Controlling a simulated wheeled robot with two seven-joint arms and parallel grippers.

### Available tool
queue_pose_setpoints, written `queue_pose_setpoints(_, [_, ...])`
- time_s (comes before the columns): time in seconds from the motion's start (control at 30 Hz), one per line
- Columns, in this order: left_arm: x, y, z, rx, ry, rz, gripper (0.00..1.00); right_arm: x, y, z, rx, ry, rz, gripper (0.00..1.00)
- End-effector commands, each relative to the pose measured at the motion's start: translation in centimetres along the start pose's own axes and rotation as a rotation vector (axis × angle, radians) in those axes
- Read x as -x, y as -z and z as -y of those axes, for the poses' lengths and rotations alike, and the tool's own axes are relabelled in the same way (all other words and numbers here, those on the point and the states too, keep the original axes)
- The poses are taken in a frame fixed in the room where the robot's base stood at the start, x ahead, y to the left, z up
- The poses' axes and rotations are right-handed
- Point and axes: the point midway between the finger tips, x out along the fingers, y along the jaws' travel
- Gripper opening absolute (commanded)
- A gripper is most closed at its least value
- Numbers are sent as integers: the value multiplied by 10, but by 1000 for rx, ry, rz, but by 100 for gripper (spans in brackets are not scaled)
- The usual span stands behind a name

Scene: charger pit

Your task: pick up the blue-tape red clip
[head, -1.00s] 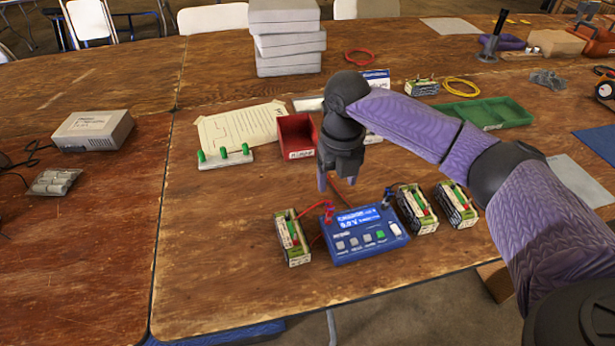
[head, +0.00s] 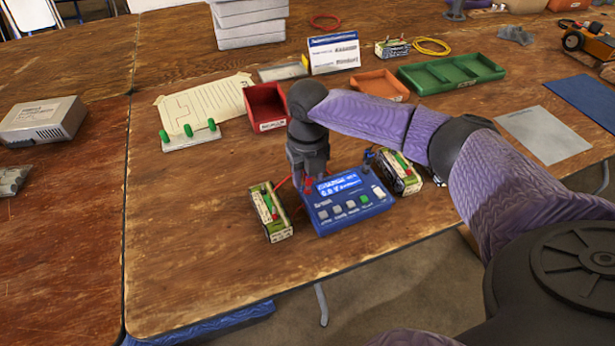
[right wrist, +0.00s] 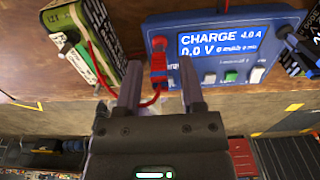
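The red clip (right wrist: 158,62) has a blue tape band and a red lead. In the right wrist view it stands at the left side of the blue charger (right wrist: 235,50). My right gripper (right wrist: 160,92) is open, with one finger on each side of the clip and a visible gap to each. In the head view the right gripper (head: 305,182) points down at the left edge of the charger (head: 347,202), whose display is lit, and largely hides the clip. My left gripper is not in view.
A battery pack (head: 270,212) stands just left of the charger, and another (head: 398,172) stands right of it. A dark clip (right wrist: 287,32) sits at the charger's right side. A red bin (head: 266,108) and a board with green posts (head: 190,137) lie behind. The table's front left is clear.

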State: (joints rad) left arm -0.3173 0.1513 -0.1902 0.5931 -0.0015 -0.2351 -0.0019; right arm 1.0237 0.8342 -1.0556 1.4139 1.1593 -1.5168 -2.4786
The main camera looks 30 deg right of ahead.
Motion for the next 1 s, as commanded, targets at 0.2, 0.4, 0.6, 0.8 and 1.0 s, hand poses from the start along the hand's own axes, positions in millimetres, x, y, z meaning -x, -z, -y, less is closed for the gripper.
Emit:
queue_pose_setpoints(0.2, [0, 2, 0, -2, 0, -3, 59, 0, 0, 0, 0, 0, 0, 2])
queue_pose_setpoints(0.4, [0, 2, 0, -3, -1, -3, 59, 0, 0, 0, 0, 0, 0, 0])
queue_pose_setpoints(0.6, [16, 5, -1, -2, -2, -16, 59, 34, -1, 0, 0, -3, 7, 0])
queue_pose_setpoints(0.8, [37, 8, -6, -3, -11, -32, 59, 86, -1, 0, 1, -2, 6, 0])
queue_pose_setpoints(1.0, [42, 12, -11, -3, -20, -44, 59, 102, 0, 0, 0, -2, 1, 0])
